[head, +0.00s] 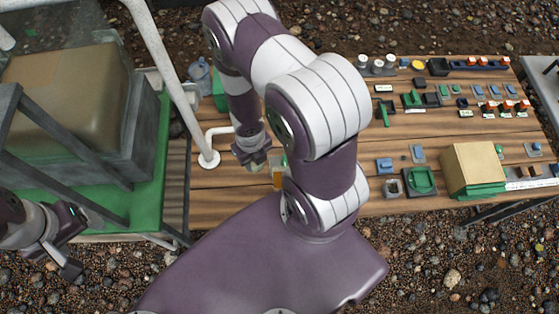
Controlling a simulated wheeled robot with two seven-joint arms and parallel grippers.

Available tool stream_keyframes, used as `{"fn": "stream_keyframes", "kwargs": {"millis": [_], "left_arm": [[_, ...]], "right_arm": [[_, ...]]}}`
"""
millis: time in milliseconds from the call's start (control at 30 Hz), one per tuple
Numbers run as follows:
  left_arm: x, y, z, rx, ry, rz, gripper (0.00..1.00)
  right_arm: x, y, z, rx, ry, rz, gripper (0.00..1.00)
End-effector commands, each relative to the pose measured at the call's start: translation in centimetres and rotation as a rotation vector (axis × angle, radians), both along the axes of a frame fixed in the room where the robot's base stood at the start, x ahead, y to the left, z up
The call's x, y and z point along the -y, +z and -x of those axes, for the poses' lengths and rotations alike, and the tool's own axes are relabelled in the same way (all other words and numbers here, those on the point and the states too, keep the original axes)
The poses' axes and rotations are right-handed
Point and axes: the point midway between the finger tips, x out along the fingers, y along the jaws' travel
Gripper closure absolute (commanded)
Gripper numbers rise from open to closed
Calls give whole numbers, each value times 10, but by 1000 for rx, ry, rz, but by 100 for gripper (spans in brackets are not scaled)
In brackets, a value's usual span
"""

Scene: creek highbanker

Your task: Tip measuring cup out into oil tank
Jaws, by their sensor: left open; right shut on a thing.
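My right gripper (256,160) is shut above the left part of the wooden table. A small pale thing (258,167) shows at its fingertips. It is probably the measuring cup, but the fingers hide most of it and I cannot tell its tilt. An orange-yellow piece (278,180) shows just right of it, partly behind my arm. I cannot make out the oil tank for certain; a green block (219,92) stands partly behind my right forearm. My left gripper (82,243) is open and empty at the lower left, over the green platform's front edge.
A white bent pipe (209,158) stands close left of my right gripper. A blue-grey jug (199,73) is behind it. The wooden table (350,150) carries several small parts and a tan box (473,167) at right. A large grey-framed bin (145,125) fills the left.

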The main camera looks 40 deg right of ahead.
Motion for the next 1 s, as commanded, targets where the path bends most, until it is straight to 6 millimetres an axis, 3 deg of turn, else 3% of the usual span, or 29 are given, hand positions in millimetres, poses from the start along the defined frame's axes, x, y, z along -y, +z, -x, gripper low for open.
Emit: {"fn": "stream_keyframes", "kwargs": {"millis": [167,533,1000], "left_arm": [[0,6,0,0,0,0,22],[0,68,0,0,0,0,22],[0,69,0,0,0,0,22]], "right_arm": [[-2,5,-2,1,1,-1,100],[-28,43,-34,0,2,-1,100],[-32,40,-39,1,0,-2,100]]}}
